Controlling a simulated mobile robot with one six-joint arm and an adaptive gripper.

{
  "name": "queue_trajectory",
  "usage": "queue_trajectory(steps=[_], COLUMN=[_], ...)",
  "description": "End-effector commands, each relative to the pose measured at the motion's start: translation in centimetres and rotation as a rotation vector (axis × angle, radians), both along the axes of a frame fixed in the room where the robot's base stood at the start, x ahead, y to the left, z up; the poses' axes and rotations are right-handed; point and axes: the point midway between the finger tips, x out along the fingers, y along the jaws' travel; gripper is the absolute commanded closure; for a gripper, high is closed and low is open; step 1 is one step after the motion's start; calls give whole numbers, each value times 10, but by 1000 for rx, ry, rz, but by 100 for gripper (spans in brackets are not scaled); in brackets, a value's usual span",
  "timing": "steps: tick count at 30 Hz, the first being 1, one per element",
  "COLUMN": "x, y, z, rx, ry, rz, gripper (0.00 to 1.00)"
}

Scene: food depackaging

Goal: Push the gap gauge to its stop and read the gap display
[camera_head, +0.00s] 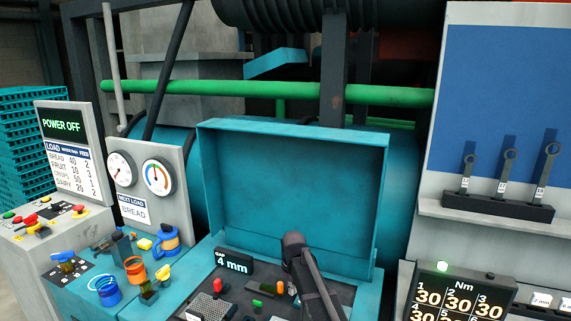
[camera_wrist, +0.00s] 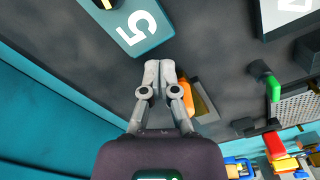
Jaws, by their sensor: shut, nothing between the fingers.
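The gap display (camera_head: 234,263) stands at the back left of the panel inside the open teal box and reads "4 mm". My gripper (camera_wrist: 160,68) is shut and empty in the wrist view, its fingertips together over the dark panel. An orange piece (camera_wrist: 187,98) lies in a recess just right of the fingers; I cannot tell if they touch, or if it is the gap gauge. In the head view my dark arm covers part of the panel, and the fingertips are hidden. An orange piece (camera_head: 268,289) shows there left of my arm.
A tile marked 5 (camera_wrist: 139,28) and a green knob (camera_wrist: 268,85) are near my gripper. The raised teal lid (camera_head: 290,190) stands behind the panel.

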Motion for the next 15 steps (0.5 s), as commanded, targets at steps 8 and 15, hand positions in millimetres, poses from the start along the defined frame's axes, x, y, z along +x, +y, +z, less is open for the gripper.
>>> queue_trajectory(steps=[8,15], x=[0,0], y=[0,0], z=[19,33], rx=[0,0], ry=[0,0], rz=[0,0], gripper=[100,100])
